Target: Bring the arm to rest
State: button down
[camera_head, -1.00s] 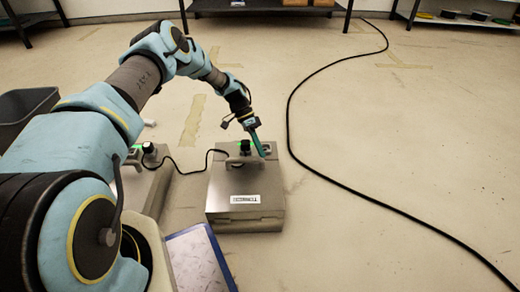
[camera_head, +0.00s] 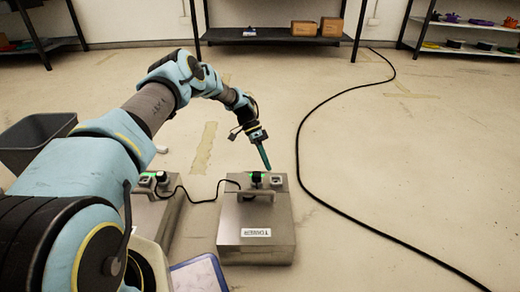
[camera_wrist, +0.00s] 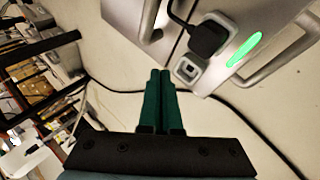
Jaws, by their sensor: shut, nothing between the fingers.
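My gripper (camera_head: 267,163) is shut and empty, its teal fingers pointing down just above the back edge of a metal box (camera_head: 256,222) with a handle and a label on the floor. In the wrist view the two fingers (camera_wrist: 161,80) lie side by side with nothing between them. Past them the box top shows a black plug (camera_wrist: 208,40), a small square socket or button (camera_wrist: 187,70) and a lit green strip (camera_wrist: 244,48). The fingers look apart from the box, but the exact gap cannot be told.
A second metal box (camera_head: 150,215) stands to the left, partly behind my arm, joined by a black cable (camera_head: 190,196). A grey bin (camera_head: 35,140) is at far left. A long black cable (camera_head: 303,150) crosses the floor.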

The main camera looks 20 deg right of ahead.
jog(key=w+a+r+n+t, duration=0.2)
jog(key=w+a+r, duration=0.2)
jog(key=r, duration=0.3)
jog(key=w+a+r+n+t, duration=0.1)
jog(key=w+a+r+n, duration=0.1)
jog(key=w+a+r, duration=0.35)
jog(key=s+a+r+n+t+y+p, duration=0.1)
jog(key=s+a+r+n+t+p, duration=0.25)
jog(key=a+r, duration=0.75)
jog(key=s+a+r+n+t, duration=0.1)
jog(key=s+a+r+n, duration=0.35)
jog(key=s+a, duration=0.5)
jog(key=s+a+r+n+t, duration=0.2)
jog(key=s+a+r+n, duration=0.3)
jog(key=s+a, duration=0.5)
notch_tip(320, 180, up, 36)
jog(key=w+n+p, duration=0.1)
jog(key=p, duration=3.6)
jog(key=shift+w+a+y+p, duration=0.2)
jog(key=shift+y+p, duration=0.1)
jog(key=shift+p, duration=0.1)
jog(key=shift+f+g, duration=0.1)
jog(key=shift+g, duration=0.15)
